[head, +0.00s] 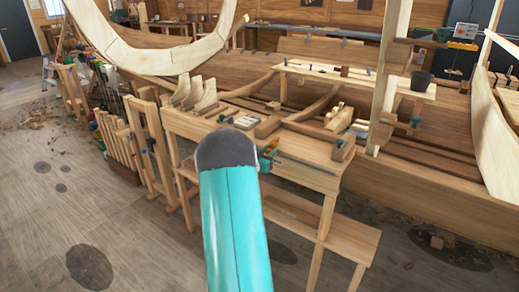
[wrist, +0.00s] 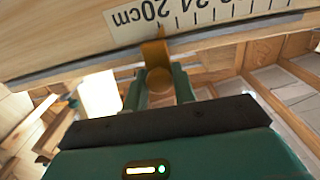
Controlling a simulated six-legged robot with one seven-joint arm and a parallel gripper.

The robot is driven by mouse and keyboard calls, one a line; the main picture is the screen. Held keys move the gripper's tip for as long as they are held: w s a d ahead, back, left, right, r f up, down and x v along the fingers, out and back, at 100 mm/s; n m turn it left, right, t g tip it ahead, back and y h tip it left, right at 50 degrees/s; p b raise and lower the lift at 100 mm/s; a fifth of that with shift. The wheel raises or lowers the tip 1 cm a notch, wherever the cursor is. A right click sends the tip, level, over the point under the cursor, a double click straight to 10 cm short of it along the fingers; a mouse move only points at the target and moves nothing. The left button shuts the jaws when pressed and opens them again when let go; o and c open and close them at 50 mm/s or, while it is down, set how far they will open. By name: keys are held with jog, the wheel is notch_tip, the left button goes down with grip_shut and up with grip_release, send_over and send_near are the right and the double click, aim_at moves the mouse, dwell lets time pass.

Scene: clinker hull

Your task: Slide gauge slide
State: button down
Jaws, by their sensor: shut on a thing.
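In the wrist view, a gauge scale (wrist: 220,14) with black ticks and the marking "20cm" lies on a wooden board (wrist: 60,30). A brass-coloured slide (wrist: 155,58) with a round knob sits at the board's dark lower edge, its pointer reaching the scale near the 20 cm mark. My gripper (wrist: 160,88) has its two green fingers on either side of the slide's knob and is shut on it.
The bench top holds wooden blocks, tools and curved pale pieces (head: 195,95). Clamps (head: 110,125) stand in a rack at left. A large curved timber (head: 160,60) rises behind, and an upright post (head: 392,75) stands at right. The floor (head: 50,215) at left is mostly clear.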

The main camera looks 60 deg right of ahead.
jog(key=s+a, duration=0.1)
jog(key=s, duration=0.6)
jog(key=s+a, duration=0.1)
jog(key=s, duration=0.7)
jog(key=s+a, duration=0.1)
jog(key=s, duration=0.7)
jog(key=shift+a, duration=0.35)
jog(key=c, duration=1.3)
grip_release()
jog(key=shift+s, duration=0.1)
jog(key=shift+o, duration=0.2)
jog(key=w+a, duration=0.2)
jog(key=a, duration=1.1)
jog(key=shift+w+a, duration=0.25)
jog(key=shift+a, duration=0.1)
